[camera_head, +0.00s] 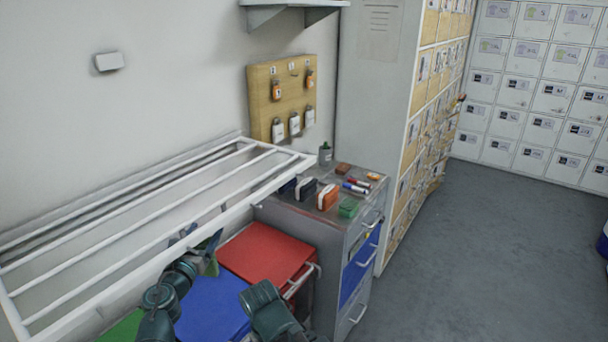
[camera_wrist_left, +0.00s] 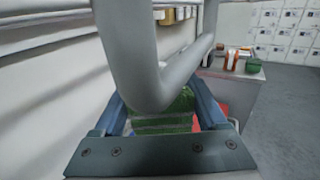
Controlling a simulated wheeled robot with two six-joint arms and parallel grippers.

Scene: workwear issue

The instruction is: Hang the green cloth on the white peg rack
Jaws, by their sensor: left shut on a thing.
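The green cloth (camera_wrist_left: 165,122), with pale stripes, shows between the fingers of my left gripper (camera_wrist_left: 165,110) in the left wrist view. My left gripper is shut on it. In the head view my left gripper (camera_head: 207,250) is close to the front rail of the white barred rack (camera_head: 215,218); only a small greenish patch of cloth (camera_head: 211,267) shows there, the rest hidden. A thick pale bent bar (camera_wrist_left: 150,75) crosses close in front of the wrist camera and hides part of the cloth. I cannot tell whether the cloth touches the rack. My right gripper cannot be made out.
Red (camera_head: 265,250) and blue (camera_head: 212,308) surfaces lie below the rack. A grey cabinet (camera_head: 335,235) with small boxes and markers on top stands to the right. A wooden key board (camera_head: 268,95) hangs on the wall.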

